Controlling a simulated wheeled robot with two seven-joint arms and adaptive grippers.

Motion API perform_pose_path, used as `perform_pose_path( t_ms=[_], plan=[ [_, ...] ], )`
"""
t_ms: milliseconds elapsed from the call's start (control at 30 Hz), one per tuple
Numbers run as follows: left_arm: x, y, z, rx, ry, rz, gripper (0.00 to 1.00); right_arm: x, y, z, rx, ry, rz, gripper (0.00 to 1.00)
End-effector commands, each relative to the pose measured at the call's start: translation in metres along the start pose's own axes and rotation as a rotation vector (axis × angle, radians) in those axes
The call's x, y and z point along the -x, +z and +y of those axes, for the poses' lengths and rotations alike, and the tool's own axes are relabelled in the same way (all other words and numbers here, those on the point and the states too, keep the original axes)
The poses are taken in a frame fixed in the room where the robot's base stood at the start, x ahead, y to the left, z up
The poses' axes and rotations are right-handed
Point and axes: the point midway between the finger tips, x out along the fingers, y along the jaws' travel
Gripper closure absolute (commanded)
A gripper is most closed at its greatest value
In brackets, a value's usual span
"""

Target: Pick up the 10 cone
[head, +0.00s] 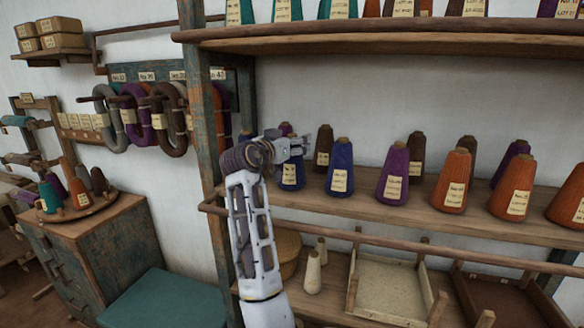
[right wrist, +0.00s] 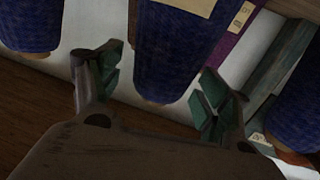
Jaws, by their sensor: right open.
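Several yarn cones with paper labels stand on the middle shelf; the labels are too small to read, so I cannot tell which is the 10 cone. One blue cone (head: 291,174) is partly hidden behind my right gripper (head: 298,146), and another blue cone (head: 340,170) stands just right of it. In the right wrist view my right gripper (right wrist: 160,70) is open and empty. A blue cone (right wrist: 178,45) shows beyond its spread fingers, its narrow end between them in the picture. I cannot tell the depth gap. My left gripper is not in view.
A purple cone (head: 393,175) and orange cones (head: 453,182) continue along the shelf (head: 420,217) to the right, with dark cones behind. An upper shelf (head: 400,35) holds more cones. A wooden post (head: 203,110) and hanging hanks (head: 172,120) stand left.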

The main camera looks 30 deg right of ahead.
Motion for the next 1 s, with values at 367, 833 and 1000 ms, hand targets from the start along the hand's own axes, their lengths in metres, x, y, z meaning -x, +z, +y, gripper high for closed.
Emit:
perform_pose_path(
  t_ms=[367, 833, 1000],
  plan=[
    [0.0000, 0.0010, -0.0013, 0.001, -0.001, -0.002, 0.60, -0.0003, 0.0001, 0.0001, 0.000, 0.000, 0.000, 0.50],
    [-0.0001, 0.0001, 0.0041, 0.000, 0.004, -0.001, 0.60, -0.0001, -0.0007, 0.0003, -0.001, 0.000, 0.001, 0.94],
    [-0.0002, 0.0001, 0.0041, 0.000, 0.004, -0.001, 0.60, -0.0001, -0.0012, 0.0003, -0.001, 0.000, 0.001, 0.94]
  ],
)
